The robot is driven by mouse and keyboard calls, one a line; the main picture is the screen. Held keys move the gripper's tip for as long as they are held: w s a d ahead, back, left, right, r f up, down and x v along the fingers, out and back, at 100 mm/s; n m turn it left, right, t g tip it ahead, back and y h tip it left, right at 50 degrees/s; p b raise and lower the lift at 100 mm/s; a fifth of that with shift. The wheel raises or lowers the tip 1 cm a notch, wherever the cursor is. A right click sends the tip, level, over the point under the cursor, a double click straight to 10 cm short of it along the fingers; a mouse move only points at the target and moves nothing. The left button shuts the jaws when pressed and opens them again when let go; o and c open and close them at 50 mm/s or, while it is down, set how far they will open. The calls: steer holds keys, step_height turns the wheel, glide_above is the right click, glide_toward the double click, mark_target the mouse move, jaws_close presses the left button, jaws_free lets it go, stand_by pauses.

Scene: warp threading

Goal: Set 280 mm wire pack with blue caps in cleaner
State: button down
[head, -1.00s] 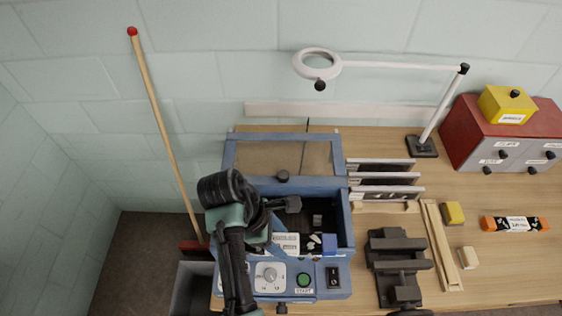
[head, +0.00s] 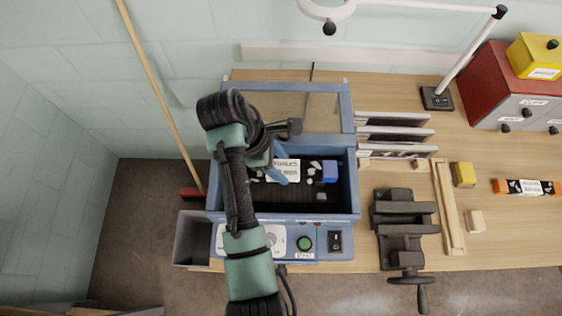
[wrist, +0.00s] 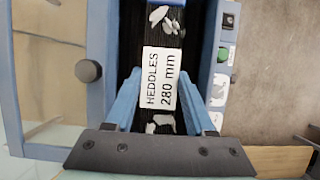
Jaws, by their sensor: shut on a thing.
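The cleaner is a blue box-shaped machine (head: 350,185) with an open dark tank. The wire pack shows a white label reading "HEDDLES 280 mm" (wrist: 163,78), also visible in the head view (head: 289,165). A blue block (head: 330,172), seemingly one end cap, is right of the label. The other end is hidden by my arm. My gripper (wrist: 161,108) is shut on the pack, with a blue finger on each side of the label; in the head view its fingers (head: 280,174) are inside the tank opening. I cannot tell whether the pack touches the tank floor.
Pale scraps (wrist: 160,122) lie around the label. The lid (head: 310,106) is behind the tank. A green button (head: 304,243) and black switch (head: 334,241) are on the front panel. A vise (head: 402,225) and upright slotted panels (head: 395,135) stand to the right.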

steer(key=shift+f+b, duration=1.35)
steer(key=shift+b, duration=0.15)
steer(key=shift+f+b, duration=1.25)
steer(key=shift+f, duration=2.25)
steer(key=shift+f, duration=0.4)
steer(key=shift+c, duration=0.9)
jaws_free()
steer(key=shift+f, duration=0.1)
steer(key=p+v, duration=0.4)
steer(key=v, duration=0.8)
steer(key=shift+a+r+p, duration=0.25)
steer(key=shift+r+p, duration=0.3)
steer(key=shift+p, duration=0.1)
